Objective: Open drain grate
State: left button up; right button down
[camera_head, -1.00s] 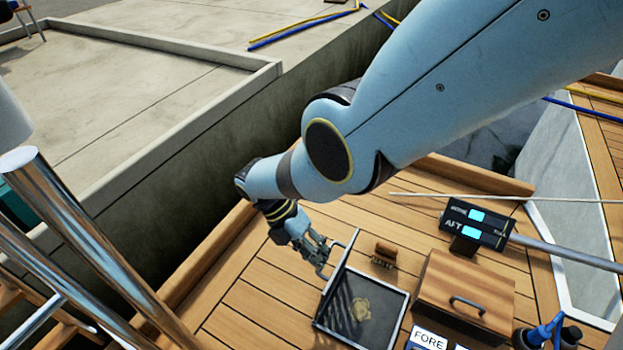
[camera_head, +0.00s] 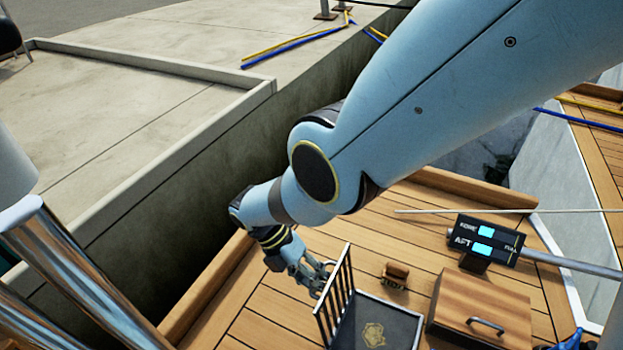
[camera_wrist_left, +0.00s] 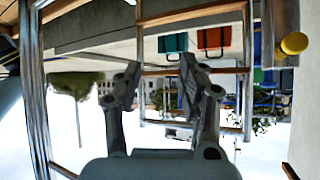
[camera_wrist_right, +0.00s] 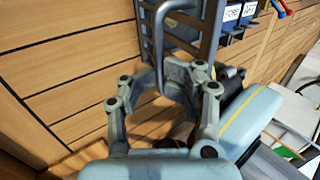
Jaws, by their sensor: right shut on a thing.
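The drain grate (camera_head: 336,300) is a dark barred panel standing steeply raised along the left side of a dark square drain opening (camera_head: 395,318). A yellowish-brown patch (camera_head: 373,335) shows inside the opening. My right gripper (camera_head: 318,276) is at the grate's left face, shut on its bent metal handle. The right wrist view shows the jaws (camera_wrist_right: 172,66) around the lower part of the handle (camera_wrist_right: 160,28), with the grate's bars (camera_wrist_right: 205,25) behind. My left gripper (camera_wrist_left: 158,75) shows only in its wrist view, fingers apart and empty.
A wooden hatch box (camera_head: 480,300) with a dark handle stands right of the drain. A small brown block (camera_head: 396,272) sits behind it. A display marked AFT (camera_head: 485,240) is at right. A concrete wall edges the deck; chrome rails (camera_head: 80,280) stand at left.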

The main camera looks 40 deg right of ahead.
jog(key=c, duration=1.4)
grip_release()
jog(key=shift+s+f, duration=0.1)
jog(key=shift+s, duration=0.1)
jog(key=shift+a, duration=0.1)
jog(key=shift+w, duration=0.15)
jog(key=v, duration=1.2)
